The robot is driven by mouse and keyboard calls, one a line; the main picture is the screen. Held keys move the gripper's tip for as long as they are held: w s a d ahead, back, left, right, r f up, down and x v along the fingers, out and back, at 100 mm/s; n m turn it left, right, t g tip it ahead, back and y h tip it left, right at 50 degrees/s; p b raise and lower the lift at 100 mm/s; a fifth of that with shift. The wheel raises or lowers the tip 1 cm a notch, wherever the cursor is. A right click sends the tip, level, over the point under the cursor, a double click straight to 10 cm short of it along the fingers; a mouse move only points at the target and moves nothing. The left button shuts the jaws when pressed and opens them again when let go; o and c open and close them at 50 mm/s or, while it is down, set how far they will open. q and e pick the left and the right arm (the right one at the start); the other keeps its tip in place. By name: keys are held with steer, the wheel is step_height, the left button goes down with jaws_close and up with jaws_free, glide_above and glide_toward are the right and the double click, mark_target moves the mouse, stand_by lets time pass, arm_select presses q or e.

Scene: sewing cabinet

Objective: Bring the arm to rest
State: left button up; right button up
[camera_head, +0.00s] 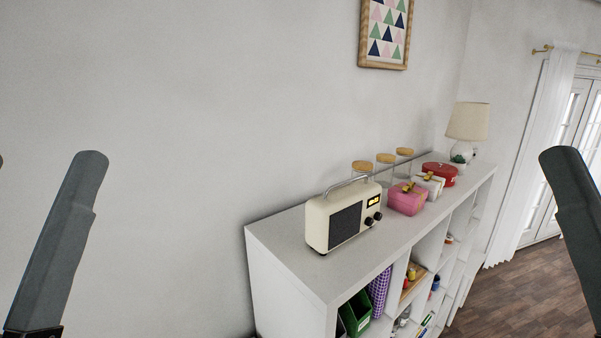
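My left gripper (45,158) is at the left edge, pointing up in front of the bare wall. One grey finger shows almost whole, and only a sliver of the other shows at the picture's edge. Wall shows between them, so it is open and empty. My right gripper (575,205) is at the right edge. Only one grey finger is in view there, so its opening is hidden. Both grippers are apart from the cabinet and its things in the picture.
A white cube cabinet (285,250) stands against the wall. On it are a cream radio (320,222), glass jars with cork lids (362,167), a pink box (406,200), a red tin (440,173) and a lamp (468,122). Bins fill lower compartments. The left wall is clear.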

arm_select(q)
steer(key=shift+s+r+h, duration=0.3)
steer(key=shift+s+r, duration=0.05)
steer(key=shift+s, duration=0.3)
step_height(320, 180, down, 35)
steer(key=b, duration=3.5)
steer(key=shift+f, duration=0.15)
